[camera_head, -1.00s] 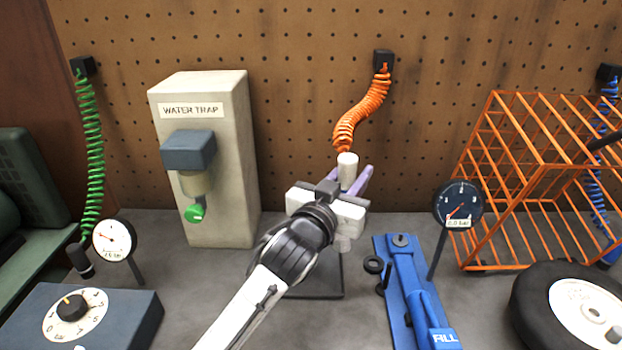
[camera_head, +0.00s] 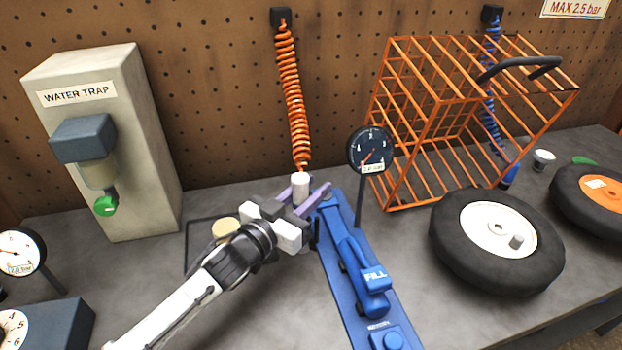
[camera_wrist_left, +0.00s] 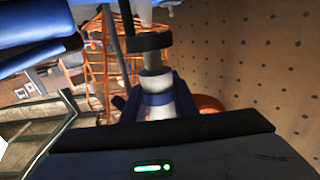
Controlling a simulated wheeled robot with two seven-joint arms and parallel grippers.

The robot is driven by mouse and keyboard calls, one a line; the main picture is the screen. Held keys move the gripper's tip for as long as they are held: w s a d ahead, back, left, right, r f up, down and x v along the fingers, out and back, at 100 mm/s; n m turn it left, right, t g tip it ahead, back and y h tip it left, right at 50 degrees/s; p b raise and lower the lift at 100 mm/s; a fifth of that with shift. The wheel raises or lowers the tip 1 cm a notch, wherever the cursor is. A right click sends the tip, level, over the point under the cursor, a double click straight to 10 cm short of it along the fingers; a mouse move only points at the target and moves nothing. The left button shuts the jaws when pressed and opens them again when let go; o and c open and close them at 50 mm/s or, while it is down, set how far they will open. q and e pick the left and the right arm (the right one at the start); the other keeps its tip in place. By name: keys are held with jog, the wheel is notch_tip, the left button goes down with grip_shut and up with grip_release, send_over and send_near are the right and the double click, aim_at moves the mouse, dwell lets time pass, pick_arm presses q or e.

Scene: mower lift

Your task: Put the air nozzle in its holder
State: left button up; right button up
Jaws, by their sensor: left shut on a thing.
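The air nozzle (camera_head: 300,188) is a white cylinder at the lower end of the orange coiled hose (camera_head: 292,90). My left gripper (camera_head: 303,197) is shut on it, with its purplish fingers either side, at the far end of the blue fill unit (camera_head: 352,255). In the left wrist view the nozzle (camera_wrist_left: 157,98) shows white with a blue band between the fingers. A dark ring (camera_wrist_left: 149,41) lies close beyond it there; I cannot tell whether the nozzle is inside it. The ring beside the blue unit is hidden behind my gripper in the head view. My right gripper is not in view.
A dial gauge (camera_head: 373,150) stands close right of the nozzle. The orange cage (camera_head: 436,125) and a wheel (camera_head: 450,240) are further right. The water trap (camera_head: 140,150) is at left. A beige-topped round thing (camera_head: 225,228) is behind my left wrist.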

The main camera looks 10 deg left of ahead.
pick_arm(q)
jog(key=shift+f, duration=0.55)
jog(key=shift+f+b, duration=0.35)
jog(key=shift+f, duration=0.3)
dwell(1.3)
jog(key=o, duration=0.9)
jog(key=shift+c, duration=0.2)
jog(key=shift+s, duration=0.1)
jog(key=shift+p+v, duration=0.5)
jog(key=shift+v, duration=0.65)
jog(key=v, duration=0.8)
jog(key=shift+s, duration=0.3)
jog(key=shift+a, duration=0.15)
